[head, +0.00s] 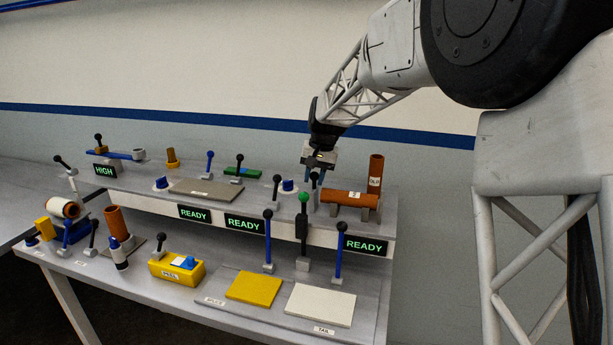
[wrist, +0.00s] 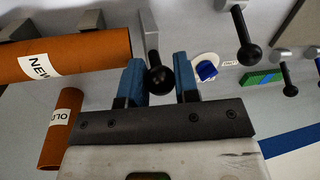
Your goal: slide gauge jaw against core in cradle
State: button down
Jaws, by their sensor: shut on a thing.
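An orange core (head: 345,197) with a white label lies across the grey cradle (head: 371,214) at the right of the upper shelf. In the wrist view this core (wrist: 75,62) is marked NEW. The gauge jaw (wrist: 149,28) is a thin grey upright plate beside the core's end, with a narrow gap seeming to show between them. Its black knob (wrist: 160,80) sits between the blue fingers of my gripper (wrist: 160,70). In the head view my gripper (head: 315,178) is shut on this knob, left of the core; the arm comes from the upper right.
Another orange core (head: 376,170) stands upright behind the cradle. A black-knobbed lever (head: 276,188) and a blue knob (head: 289,186) stand left of my gripper. A green-knobbed lever (head: 303,225) rises in front. A grey plate (head: 206,189) lies further left. The wall behind is clear.

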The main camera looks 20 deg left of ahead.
jog(key=shift+d, duration=1.1)
jog(key=c, duration=0.9)
grip_release()
jog(key=shift+o, duration=0.2)
jog(key=shift+r, duration=0.15)
notch_tip(320, 180, up, 7)
jog(key=d, duration=0.1)
jog(key=shift+w+d+r, duration=0.15)
jog(key=shift+d+r, duration=0.05)
jog(key=shift+d, duration=0.05)
